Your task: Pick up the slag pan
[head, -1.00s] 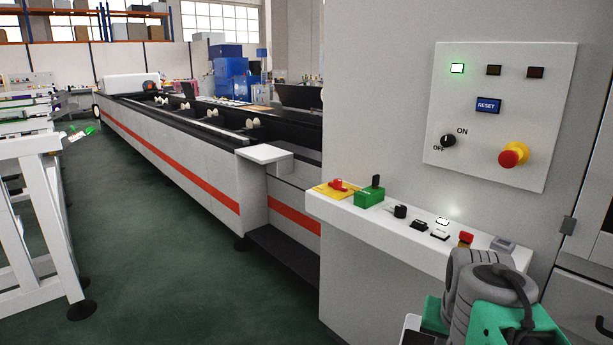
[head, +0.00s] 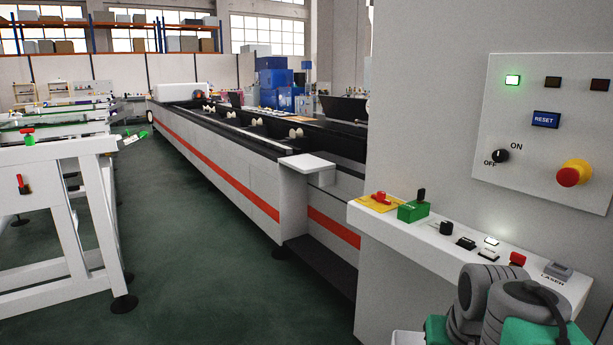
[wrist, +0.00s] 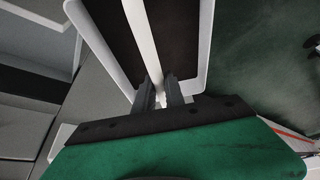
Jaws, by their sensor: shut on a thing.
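The slag pan (wrist: 206,40) is in the upper middle of the wrist view. It has a pale rim, a dark inside and a pale bar running lengthwise down its middle. My gripper (wrist: 159,92) has its two dark fingers on either side of this bar and is shut on it. The far end of the pan is cut off by the top edge of the picture.
A control console (head: 425,250) on a grey cabinet stands at the right, close to my arm. A long machine bed (head: 235,180) with a red stripe runs into the distance. A white rack (head: 60,215) stands at the left. Green floor (head: 200,270) between them is clear.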

